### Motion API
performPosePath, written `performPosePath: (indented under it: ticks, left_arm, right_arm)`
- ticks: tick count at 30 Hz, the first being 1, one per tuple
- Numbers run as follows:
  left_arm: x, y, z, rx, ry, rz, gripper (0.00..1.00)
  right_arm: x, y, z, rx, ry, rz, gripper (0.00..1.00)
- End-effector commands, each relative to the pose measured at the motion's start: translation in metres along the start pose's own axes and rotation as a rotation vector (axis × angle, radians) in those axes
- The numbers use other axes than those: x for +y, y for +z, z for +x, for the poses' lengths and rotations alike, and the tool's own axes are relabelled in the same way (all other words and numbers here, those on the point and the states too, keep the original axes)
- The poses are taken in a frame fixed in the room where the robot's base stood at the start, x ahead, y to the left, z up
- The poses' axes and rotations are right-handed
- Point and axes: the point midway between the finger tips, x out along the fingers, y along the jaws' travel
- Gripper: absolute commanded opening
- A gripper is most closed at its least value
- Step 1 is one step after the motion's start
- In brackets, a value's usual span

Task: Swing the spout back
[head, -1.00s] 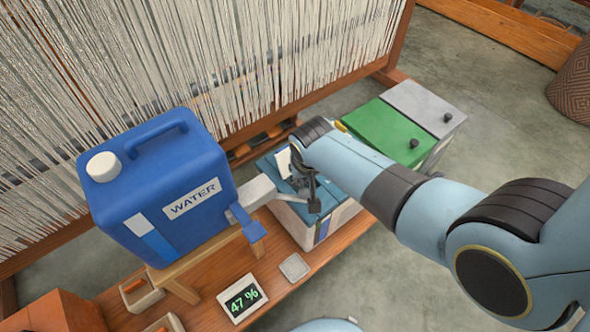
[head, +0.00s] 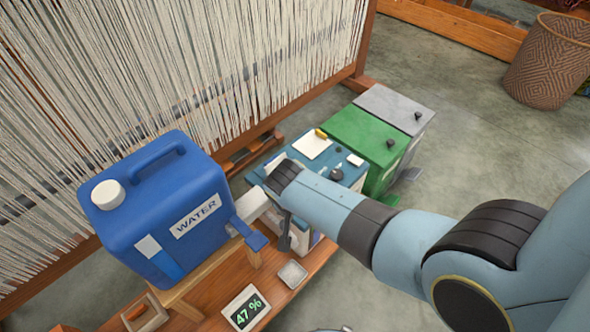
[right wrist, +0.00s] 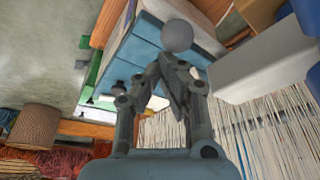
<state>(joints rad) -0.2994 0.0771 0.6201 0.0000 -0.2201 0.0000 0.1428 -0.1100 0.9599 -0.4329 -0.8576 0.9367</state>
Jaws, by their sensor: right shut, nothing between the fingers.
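The blue water jug (head: 160,215) stands on a wooden stand at the left, with its blue tap lever (head: 250,236) on the right side. The pale grey spout (head: 252,204) leaves the jug near the lever; my right arm hides its far end in the head view. A broad pale block at the right of the wrist view (right wrist: 265,65) looks like the spout. My right gripper (head: 287,236) is shut and empty beside the spout; its closed fingers show in the wrist view (right wrist: 172,72). Whether they touch the spout I cannot tell. My left gripper is not in view.
A display reading 47 % (head: 245,307) and a small grey pad (head: 291,273) lie on the bench. The loom (head: 190,70) stands behind.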

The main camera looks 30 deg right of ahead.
Motion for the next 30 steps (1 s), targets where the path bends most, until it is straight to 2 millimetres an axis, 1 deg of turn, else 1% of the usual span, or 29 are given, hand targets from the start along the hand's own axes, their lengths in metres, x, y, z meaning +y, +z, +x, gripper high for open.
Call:
performPosePath:
  ticks: [1, 6, 22, 26, 30]
  left_arm:
    - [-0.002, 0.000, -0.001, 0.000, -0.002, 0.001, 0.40]
    - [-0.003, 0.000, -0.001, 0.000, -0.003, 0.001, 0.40]
    - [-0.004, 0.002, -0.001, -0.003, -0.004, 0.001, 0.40]
    - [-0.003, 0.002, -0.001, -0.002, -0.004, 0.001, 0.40]
    - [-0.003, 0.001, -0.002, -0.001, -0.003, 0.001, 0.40]
  right_arm:
    - [-0.001, 0.004, -0.001, -0.005, 0.000, 0.000, 0.00]
    - [-0.002, 0.007, -0.001, -0.007, 0.000, 0.001, 0.00]
    - [-0.003, 0.012, -0.002, -0.016, -0.001, 0.002, 0.00]
    - [-0.003, 0.009, -0.012, -0.016, -0.002, 0.004, 0.00]
    - [-0.003, -0.002, -0.033, -0.010, -0.004, 0.004, 0.00]
